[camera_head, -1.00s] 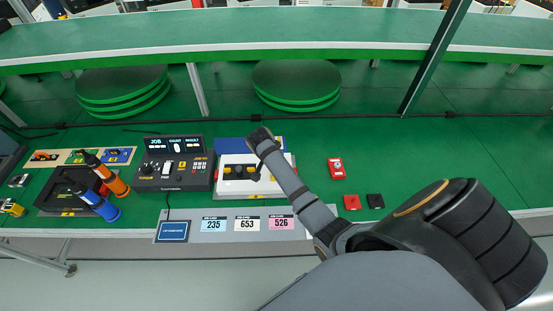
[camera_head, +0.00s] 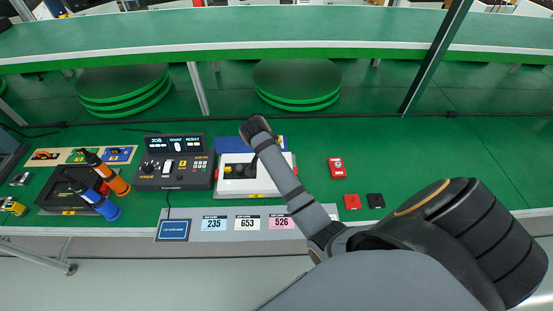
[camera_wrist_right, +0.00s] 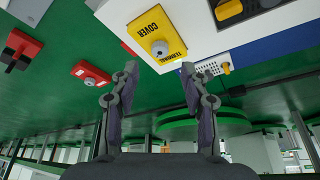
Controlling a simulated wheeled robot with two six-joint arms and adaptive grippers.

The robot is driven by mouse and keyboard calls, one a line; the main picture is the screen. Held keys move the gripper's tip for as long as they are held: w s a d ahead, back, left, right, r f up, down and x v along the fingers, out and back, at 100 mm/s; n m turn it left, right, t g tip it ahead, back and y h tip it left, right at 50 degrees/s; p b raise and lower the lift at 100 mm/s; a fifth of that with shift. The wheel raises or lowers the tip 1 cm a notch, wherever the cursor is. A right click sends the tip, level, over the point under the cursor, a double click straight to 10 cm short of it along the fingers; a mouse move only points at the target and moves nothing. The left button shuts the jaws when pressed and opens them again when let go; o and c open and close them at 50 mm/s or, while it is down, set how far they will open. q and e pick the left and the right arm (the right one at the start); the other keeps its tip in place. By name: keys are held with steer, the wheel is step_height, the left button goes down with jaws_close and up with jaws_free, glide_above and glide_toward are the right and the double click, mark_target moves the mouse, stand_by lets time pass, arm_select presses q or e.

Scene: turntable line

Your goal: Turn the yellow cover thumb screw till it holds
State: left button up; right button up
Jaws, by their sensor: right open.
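The yellow cover (camera_wrist_right: 152,36), marked "TERMINAL COVER", lies on a white unit (camera_wrist_right: 100,14) in the right wrist view. Its grey round thumb screw (camera_wrist_right: 160,48) stands out from the cover's face. My right gripper (camera_wrist_right: 160,78) is open and empty, its two fingers apart below the screw in that picture and not touching it. In the head view my right gripper (camera_head: 254,160) is over the white unit (camera_head: 237,185), and my arm hides the yellow cover. My left gripper is not in view.
Number cards (camera_head: 247,223) lie in front. The green bench is clear farther right.

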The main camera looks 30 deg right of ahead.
steer(key=v, duration=0.6)
steer(key=shift+r, duration=0.15)
steer(key=shift+a, duration=0.15)
